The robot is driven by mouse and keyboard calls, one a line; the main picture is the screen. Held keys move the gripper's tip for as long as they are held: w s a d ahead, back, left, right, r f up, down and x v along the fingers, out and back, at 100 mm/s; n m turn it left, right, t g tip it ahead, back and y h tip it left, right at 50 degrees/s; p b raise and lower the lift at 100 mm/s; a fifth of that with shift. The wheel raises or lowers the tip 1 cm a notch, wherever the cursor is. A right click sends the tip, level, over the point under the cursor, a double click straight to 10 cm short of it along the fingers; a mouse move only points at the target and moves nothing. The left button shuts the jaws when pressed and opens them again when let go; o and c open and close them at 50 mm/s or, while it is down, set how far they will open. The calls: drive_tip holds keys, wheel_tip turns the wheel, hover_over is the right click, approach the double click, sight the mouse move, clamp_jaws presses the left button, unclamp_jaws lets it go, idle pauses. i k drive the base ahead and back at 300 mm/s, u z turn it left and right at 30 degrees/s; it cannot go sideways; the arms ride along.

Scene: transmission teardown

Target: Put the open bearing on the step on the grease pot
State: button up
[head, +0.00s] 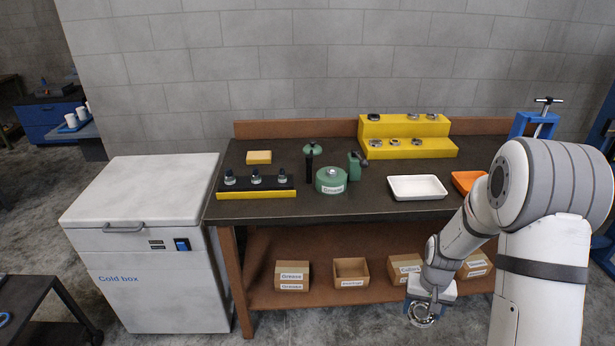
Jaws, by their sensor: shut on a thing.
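My gripper (428,298) is low in front of the bench, at the right of the middle, and is shut on a ring-shaped metal bearing (421,315). The bearing hangs below the bench top, well apart from the grease pot. The grease pot (331,181) is round and green, labelled "Grease", and stands on the bench top. Its top is closed by a green lid with a small light knob. The yellow step (452,148) stands at the back right of the bench. Several small metal rings sit on its two levels; details are too small to tell.
A white tray (418,195) and an orange tray (463,182) lie right of the pot. A black-topped yellow rack (256,194) holds several parts at the left. Boxes (350,272) stand on the lower shelf. A white cold box (145,235) adjoins the bench.

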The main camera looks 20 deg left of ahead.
sight(332, 170)
drive_tip(key=u, duration=0.75)
